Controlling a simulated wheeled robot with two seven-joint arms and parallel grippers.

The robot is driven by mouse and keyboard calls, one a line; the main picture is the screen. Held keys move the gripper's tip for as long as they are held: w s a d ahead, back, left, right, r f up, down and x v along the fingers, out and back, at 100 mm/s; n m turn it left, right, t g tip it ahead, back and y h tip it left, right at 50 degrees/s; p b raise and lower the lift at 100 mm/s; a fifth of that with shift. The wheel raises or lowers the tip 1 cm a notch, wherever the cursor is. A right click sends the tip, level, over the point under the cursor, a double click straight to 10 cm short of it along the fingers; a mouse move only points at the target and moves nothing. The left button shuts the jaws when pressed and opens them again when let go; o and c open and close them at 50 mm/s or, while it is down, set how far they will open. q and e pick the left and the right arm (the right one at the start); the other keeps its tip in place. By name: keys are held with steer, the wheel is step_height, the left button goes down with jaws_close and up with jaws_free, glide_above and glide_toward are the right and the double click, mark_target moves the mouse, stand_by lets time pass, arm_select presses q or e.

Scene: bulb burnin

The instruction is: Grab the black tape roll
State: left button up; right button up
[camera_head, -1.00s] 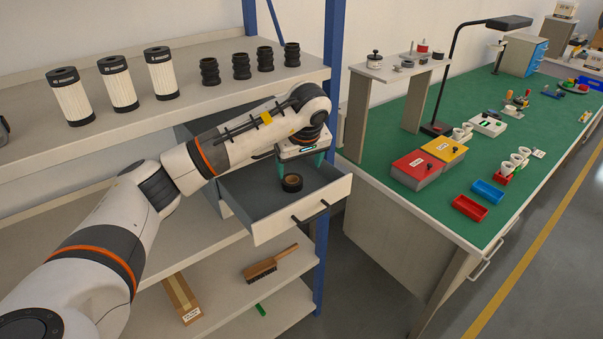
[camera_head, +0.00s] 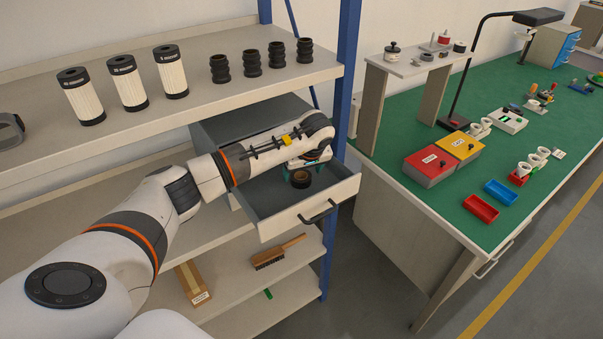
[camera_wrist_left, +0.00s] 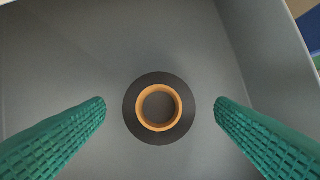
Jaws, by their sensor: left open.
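The black tape roll (camera_head: 301,179), with an orange-brown core, lies flat on the floor of the open grey drawer (camera_head: 336,188). My left gripper (camera_head: 303,173) is down in the drawer at the roll, coming in from the left over it. In the left wrist view the roll (camera_wrist_left: 159,108) lies midway between the two green fingers of the left gripper (camera_wrist_left: 160,112). The fingers are open, with a gap on both sides of the roll. Part of the roll is hidden by the gripper in the head view. My right gripper is not in view.
The drawer sits under a shelf board (camera_head: 215,85) bearing several white filters (camera_head: 127,83) and black ribbed parts (camera_head: 253,63). A blue post (camera_head: 345,110) stands close to the drawer's right. A brush (camera_head: 279,251) and a cardboard box (camera_head: 192,284) lie below. A green bench (camera_head: 400,190) is right.

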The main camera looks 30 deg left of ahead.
arm_select(q)
steer(key=shift+x, duration=0.8)
steer(key=shift+a+f, duration=0.1)
steer(key=shift+f, duration=0.05)
steer(key=c, duration=1.1)
